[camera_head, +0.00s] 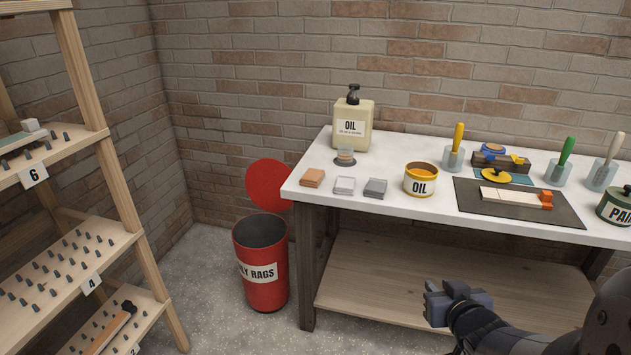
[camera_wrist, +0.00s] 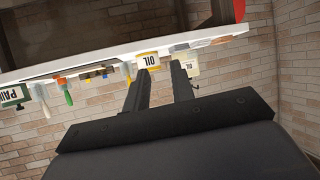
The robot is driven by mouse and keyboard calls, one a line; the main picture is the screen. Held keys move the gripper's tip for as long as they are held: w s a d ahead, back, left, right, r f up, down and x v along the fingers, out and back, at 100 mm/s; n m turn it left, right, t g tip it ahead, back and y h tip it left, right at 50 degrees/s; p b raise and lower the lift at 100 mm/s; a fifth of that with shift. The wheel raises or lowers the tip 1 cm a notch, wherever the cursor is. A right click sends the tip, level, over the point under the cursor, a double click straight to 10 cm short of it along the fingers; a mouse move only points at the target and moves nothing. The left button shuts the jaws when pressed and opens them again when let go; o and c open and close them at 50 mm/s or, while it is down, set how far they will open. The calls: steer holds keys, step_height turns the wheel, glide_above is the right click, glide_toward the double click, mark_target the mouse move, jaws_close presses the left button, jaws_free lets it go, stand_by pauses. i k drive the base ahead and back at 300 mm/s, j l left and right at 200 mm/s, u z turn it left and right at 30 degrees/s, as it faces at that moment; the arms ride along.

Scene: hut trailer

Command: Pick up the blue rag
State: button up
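No folded rag of a clear blue shows. Three small folded cloths lie in a row at the table's left front: an orange-brown one (camera_head: 312,177), a white one (camera_head: 344,185) and a dark grey one (camera_head: 375,188). A flat light-blue piece (camera_head: 522,179), perhaps cloth, lies partly under a yellow lid (camera_head: 496,176). My gripper (camera_head: 431,301) is in front of the table and below its top, apart from all of these. In the wrist view my gripper (camera_wrist: 160,68) has its two fingers apart with nothing between them; that view is upside down.
The white table (camera_head: 400,212) also bears an OIL can (camera_head: 420,181), an OIL pump bottle (camera_head: 352,122), a dark mat (camera_head: 470,205), brushes in jars and a PAINT can (camera_head: 616,207). A red OILY RAGS bin (camera_head: 268,293) stands left, its red lid (camera_head: 268,184) behind it. Pegged shelves (camera_head: 75,262) stand far left.

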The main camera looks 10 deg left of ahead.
mark_target(313, 177)
steer(key=i+j+z, duration=0.15)
steer(key=j, duration=0.25)
steer(key=i+j+z, duration=0.1)
steer(key=i+j, duration=0.15)
steer(key=j, duration=0.2)
steer(key=i+j+z, duration=0.15)
steer(key=j, duration=0.3)
steer(key=i+j+z, duration=0.1)
steer(key=j, duration=0.35)
steer(key=i+j+z, duration=0.15)
steer(key=j, duration=0.35)
steer(key=i+j+z, duration=0.1)
steer(key=j, duration=0.4)
steer(key=i+j+z, duration=0.15)
steer(key=j, duration=0.35)
